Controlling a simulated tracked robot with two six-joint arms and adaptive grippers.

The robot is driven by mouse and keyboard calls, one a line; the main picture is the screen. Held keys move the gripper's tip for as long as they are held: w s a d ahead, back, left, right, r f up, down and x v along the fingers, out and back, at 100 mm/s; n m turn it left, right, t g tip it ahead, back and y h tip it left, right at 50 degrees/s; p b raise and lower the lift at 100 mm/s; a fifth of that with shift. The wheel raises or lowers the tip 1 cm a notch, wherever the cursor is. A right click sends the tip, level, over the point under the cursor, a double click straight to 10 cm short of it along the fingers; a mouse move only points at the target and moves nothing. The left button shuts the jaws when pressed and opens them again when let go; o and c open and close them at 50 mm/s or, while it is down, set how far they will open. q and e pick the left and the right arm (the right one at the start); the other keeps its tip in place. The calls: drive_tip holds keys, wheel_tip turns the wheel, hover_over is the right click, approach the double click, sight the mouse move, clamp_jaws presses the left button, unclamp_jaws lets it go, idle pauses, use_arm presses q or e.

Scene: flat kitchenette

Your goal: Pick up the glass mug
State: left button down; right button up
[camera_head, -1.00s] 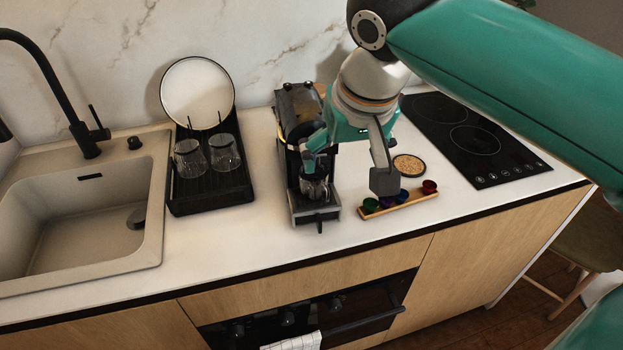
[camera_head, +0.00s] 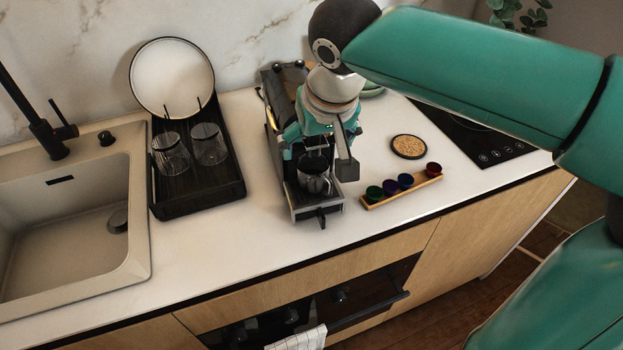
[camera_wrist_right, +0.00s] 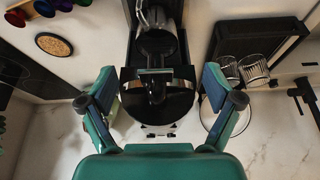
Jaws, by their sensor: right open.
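The glass mug (camera_head: 313,182) stands upright on the front tray of the black and silver coffee machine (camera_head: 303,207). My right gripper (camera_head: 324,160) is open and empty, just above and around the machine's front. Its two fingers are spread on either side of the machine in the wrist view (camera_wrist_right: 158,82), and neither visibly touches the mug. My left gripper is not in view.
A wooden holder (camera_head: 403,193) with several coloured capsules lies right of the machine, near a round dish (camera_head: 408,147). A black drying rack (camera_head: 197,203) with two glasses (camera_head: 190,150) and a round plate (camera_head: 172,78) stands left. The sink (camera_head: 70,215) is further left.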

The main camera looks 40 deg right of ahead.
sight(315, 163)
drive_tip(key=shift+s+x, duration=0.15)
drive_tip(key=shift+x, duration=1.8)
drive_tip(key=shift+s+x, duration=0.15)
drive_tip(key=shift+x, duration=1.8)
drive_tip(key=shift+d, duration=0.15)
clamp_jaws()
drive_tip(key=shift+r, duration=0.15)
drive_tip(key=shift+r, duration=0.55)
drive_tip(key=shift+s+a, duration=0.2)
drive_tip(key=shift+s, duration=0.4)
drive_tip(key=s+a+b, duration=0.1)
drive_tip(key=s+a, duration=0.1)
drive_tip(key=s, duration=0.6)
drive_tip(key=s+a+b, duration=0.1)
drive_tip(key=s+a, duration=0.2)
drive_tip(key=s, duration=0.4)
drive_tip(key=shift+s+a+b, duration=0.15)
drive_tip(key=shift+s+b, duration=0.2)
drive_tip(key=shift+s, duration=0.05)
